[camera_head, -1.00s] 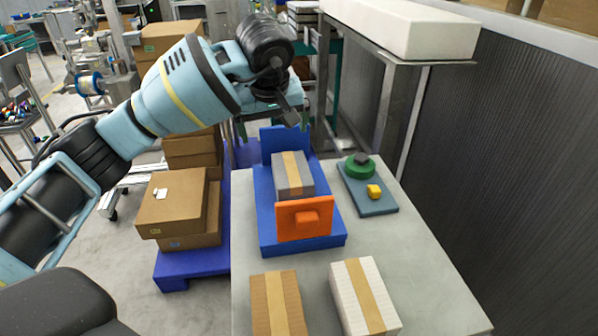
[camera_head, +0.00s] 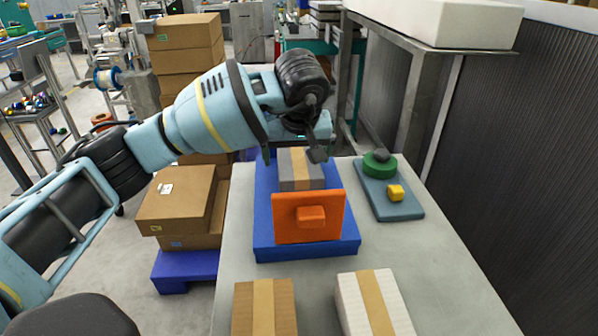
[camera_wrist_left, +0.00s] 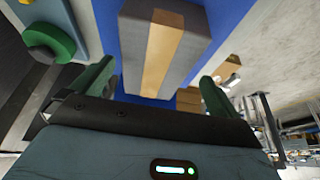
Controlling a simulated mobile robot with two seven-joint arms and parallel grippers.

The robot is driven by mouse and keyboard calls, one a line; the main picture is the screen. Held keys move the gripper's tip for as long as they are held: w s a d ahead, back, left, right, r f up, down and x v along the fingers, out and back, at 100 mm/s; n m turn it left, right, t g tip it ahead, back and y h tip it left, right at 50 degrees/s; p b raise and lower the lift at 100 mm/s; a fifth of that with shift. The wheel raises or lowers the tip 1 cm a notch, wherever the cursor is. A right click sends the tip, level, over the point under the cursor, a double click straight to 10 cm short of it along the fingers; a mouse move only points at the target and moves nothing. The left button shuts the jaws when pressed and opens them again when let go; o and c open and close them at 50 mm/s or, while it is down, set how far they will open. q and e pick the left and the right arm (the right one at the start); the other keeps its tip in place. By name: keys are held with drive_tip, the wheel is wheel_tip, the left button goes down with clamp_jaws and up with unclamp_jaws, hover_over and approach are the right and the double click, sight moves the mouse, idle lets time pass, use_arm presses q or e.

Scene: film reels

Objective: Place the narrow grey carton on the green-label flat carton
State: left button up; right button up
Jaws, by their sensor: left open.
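The narrow grey carton (camera_head: 299,171) with a tan tape stripe lies in the blue fixture (camera_head: 262,222), behind an upright orange plate. It also shows in the left wrist view (camera_wrist_left: 190,48). My left gripper (camera_head: 293,153) is open above the far end of this carton. In the left wrist view its green fingers (camera_wrist_left: 152,88) are spread wide, with the carton ahead between them and nothing visibly held. A flat brown carton with a small green label (camera_head: 195,30) tops the tall stack at the back left. My right gripper is not in view.
The orange plate (camera_head: 285,228) with a knob stands at the fixture's front. A blue-grey board (camera_head: 388,205) with green and yellow pieces lies right. Brown (camera_head: 247,308) and white (camera_head: 353,301) cartons lie at the front. Lower brown cartons (camera_head: 160,210) stand left on a blue pallet.

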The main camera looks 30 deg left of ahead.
sight(298, 158)
use_arm(q)
drive_tip(key=shift+w+x, duration=0.15)
drive_tip(key=shift+x, duration=1.45)
drive_tip(key=shift+w+x, duration=0.15)
drive_tip(key=shift+x, duration=1.45)
drive_tip(key=shift+d+r, duration=0.1)
drive_tip(key=c, duration=1.3)
drive_tip(key=shift+o, duration=0.2)
drive_tip(key=shift+r, duration=0.1)
drive_tip(key=shift+r, duration=0.1)
drive_tip(key=shift+r, duration=0.6)
wheel_tip(298, 158, up, 2)
drive_tip(key=shift+r, duration=0.15)
drive_tip(key=s+a, duration=0.2)
drive_tip(key=s, duration=0.5)
drive_tip(key=s+a+r, duration=0.1)
drive_tip(key=s+a, duration=0.2)
drive_tip(key=s, duration=0.5)
drive_tip(key=shift+b, duration=0.3)
